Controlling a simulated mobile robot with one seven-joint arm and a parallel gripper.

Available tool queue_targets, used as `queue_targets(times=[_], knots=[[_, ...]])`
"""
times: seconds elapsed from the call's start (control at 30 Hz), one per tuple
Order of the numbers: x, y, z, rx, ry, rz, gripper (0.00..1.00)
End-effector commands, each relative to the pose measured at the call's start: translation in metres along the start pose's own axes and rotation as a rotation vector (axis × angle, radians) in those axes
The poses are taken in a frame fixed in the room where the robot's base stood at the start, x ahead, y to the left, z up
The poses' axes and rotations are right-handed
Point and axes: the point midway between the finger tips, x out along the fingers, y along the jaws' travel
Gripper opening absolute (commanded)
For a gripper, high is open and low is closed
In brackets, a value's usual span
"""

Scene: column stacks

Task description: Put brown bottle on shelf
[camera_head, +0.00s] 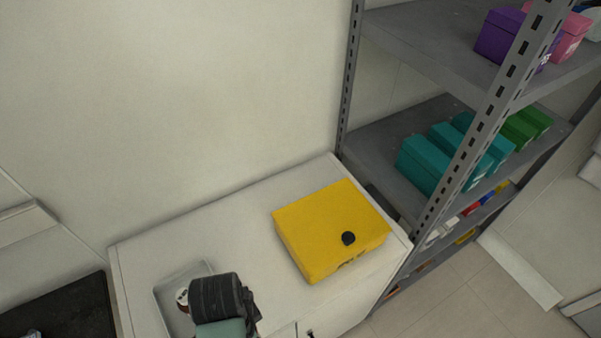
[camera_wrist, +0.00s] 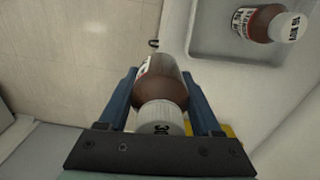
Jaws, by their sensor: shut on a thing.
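My gripper (camera_wrist: 160,78) is shut on a brown bottle (camera_wrist: 161,88) with a white cap, its two blue fingers on either side of it. In the head view my wrist covers the held bottle. In the head view the tray (camera_head: 163,294) is left of my wrist, with a bottle cap (camera_head: 182,298) showing. The grey metal shelf (camera_head: 385,142) stands at the right, beyond the cabinet.
A yellow box (camera_head: 325,222) with a black knob sits on the white cabinet top (camera_head: 240,232) near the shelf. Teal boxes (camera_head: 424,163) and green boxes (camera_head: 524,128) fill much of the middle shelf. A purple box (camera_head: 497,36) is on the upper shelf, whose left part is bare.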

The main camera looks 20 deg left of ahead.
Motion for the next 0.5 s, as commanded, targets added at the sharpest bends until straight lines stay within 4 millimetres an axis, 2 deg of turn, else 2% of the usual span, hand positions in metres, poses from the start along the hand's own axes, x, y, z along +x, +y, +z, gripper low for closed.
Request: queue_targets(times=[0.27, 0.5], knots=[[0.001, 0.010, -0.056, -0.160, 0.006, 0.004, 0.00], [0.000, 0.036, -0.122, -0.381, 0.004, 0.005, 0.00]])
